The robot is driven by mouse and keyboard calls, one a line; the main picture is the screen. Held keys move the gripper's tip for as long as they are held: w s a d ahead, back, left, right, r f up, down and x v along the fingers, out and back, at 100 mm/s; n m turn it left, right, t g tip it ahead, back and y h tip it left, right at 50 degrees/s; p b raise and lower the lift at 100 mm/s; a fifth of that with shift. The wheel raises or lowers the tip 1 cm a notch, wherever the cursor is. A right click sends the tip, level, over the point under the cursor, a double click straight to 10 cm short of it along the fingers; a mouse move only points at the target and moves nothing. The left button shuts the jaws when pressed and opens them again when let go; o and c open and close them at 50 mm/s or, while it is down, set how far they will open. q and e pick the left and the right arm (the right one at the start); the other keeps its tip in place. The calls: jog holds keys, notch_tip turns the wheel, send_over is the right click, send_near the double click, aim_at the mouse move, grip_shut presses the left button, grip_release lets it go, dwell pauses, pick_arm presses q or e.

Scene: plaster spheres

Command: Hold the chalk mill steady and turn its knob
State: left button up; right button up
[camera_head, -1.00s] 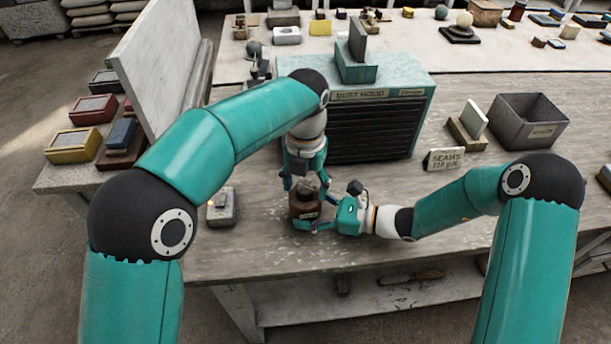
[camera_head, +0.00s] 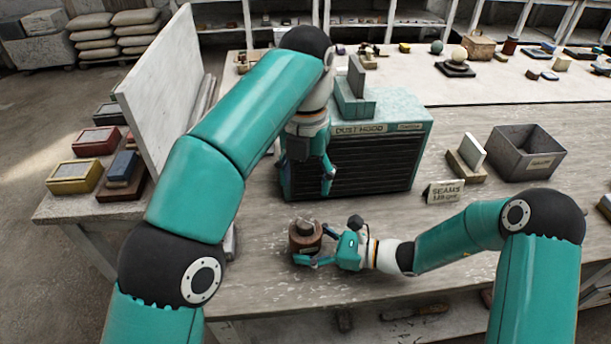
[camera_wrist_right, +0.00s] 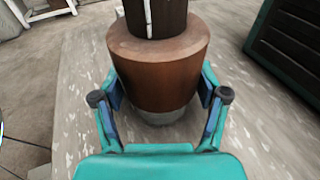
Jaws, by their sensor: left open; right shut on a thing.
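The chalk mill (camera_head: 304,239) stands upright on the workbench, a brown round body with a darker knob (camera_head: 305,227) on top. In the right wrist view the mill's brown body (camera_wrist_right: 158,70) fills the middle, with a pale base below and the dark knob (camera_wrist_right: 156,18) cut by the top edge. My right gripper (camera_head: 318,251) is shut around the body from the right, one finger on each side. My left gripper (camera_head: 328,180) is open and empty, raised above and behind the mill, in front of the dust hood. It is apart from the knob.
The dust hood (camera_head: 372,155) stands close behind the mill. A grey bin (camera_head: 527,152) and a small sign (camera_head: 445,192) are to the right. An upright pale board (camera_head: 163,85) and several boxes are at the left. The bench in front of the mill is clear.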

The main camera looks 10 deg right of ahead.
dwell(0.3)
pick_arm(q)
jog(key=w+a+f+n+t, duration=0.1)
jog(key=w+a+f+t, duration=0.15)
jog(key=w+a, duration=0.4)
jog(key=w+a+f+n+t+y, duration=0.15)
jog(key=w+a+t, duration=0.25)
jog(key=w, duration=0.6)
jog(key=w+a+f+t, duration=0.3)
jog(key=w+a, duration=0.3)
jog(key=w, duration=0.2)
jog(key=m+g+h, duration=1.1)
jog(key=m+h, duration=0.6)
jog(key=h, duration=0.3)
send_near(306, 221)
jog(key=shift+y, duration=0.25)
jog(key=d, duration=1)
jog(key=shift+s, duration=0.4)
